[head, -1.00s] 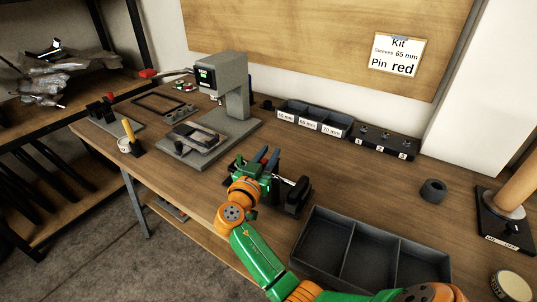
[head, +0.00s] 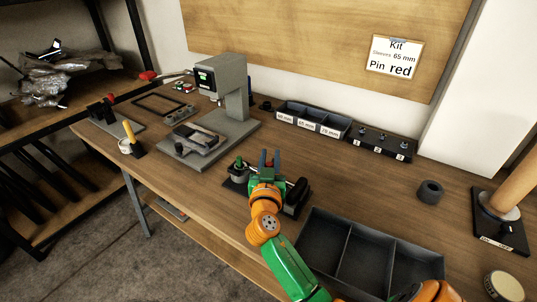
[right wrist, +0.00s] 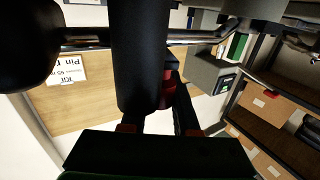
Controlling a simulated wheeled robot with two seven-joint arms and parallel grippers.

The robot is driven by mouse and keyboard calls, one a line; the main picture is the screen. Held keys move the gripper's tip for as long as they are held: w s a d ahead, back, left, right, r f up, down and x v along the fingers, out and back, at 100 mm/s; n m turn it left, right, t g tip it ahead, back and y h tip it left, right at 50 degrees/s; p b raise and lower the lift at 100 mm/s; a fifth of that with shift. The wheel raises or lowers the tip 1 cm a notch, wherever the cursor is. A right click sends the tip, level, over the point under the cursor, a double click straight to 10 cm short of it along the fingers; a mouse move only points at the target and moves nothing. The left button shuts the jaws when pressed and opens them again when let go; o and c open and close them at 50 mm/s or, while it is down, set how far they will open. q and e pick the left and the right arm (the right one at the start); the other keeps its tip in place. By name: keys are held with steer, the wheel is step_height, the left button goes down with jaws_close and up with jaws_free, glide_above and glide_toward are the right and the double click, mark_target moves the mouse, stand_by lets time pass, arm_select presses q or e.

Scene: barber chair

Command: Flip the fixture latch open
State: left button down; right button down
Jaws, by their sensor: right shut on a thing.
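The fixture (head: 235,186) is a dark block on the bench with a grey, green-topped cylinder (head: 238,170) at its left and a black upright part (head: 298,196) at its right. My right gripper (head: 270,157) is over the fixture, its fingers pointing up and away in the head view. In the right wrist view a black cylindrical latch handle (right wrist: 140,60) stands between the fingers, and the gripper is shut on it. In the head view my gripper and wrist hide the handle and the fixture's middle. My left gripper is not in view.
An empty divided dark tray (head: 345,250) lies right of my forearm. A grey press (head: 235,90) stands behind and left of the fixture. Labelled bins (head: 312,120) and a numbered block (head: 380,143) line the back. A black ring (head: 430,191) lies right. Bench between is clear.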

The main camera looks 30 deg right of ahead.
steer(key=shift+s+d+r+n+t+y+p, duration=0.15)
steer(key=shift+n+t+y+p, duration=0.2)
steer(key=shift+n+t+y, duration=0.35)
steer(key=shift+s+d+f+n+t+y+p, duration=0.15)
steer(key=shift+n+t+y+p, duration=0.25)
steer(key=shift+y, duration=0.5)
steer(key=shift+n+y, duration=0.3)
steer(key=c, duration=0.6)
jaws_free()
steer(key=shift+c, duration=0.2)
steer(key=shift+r, duration=0.1)
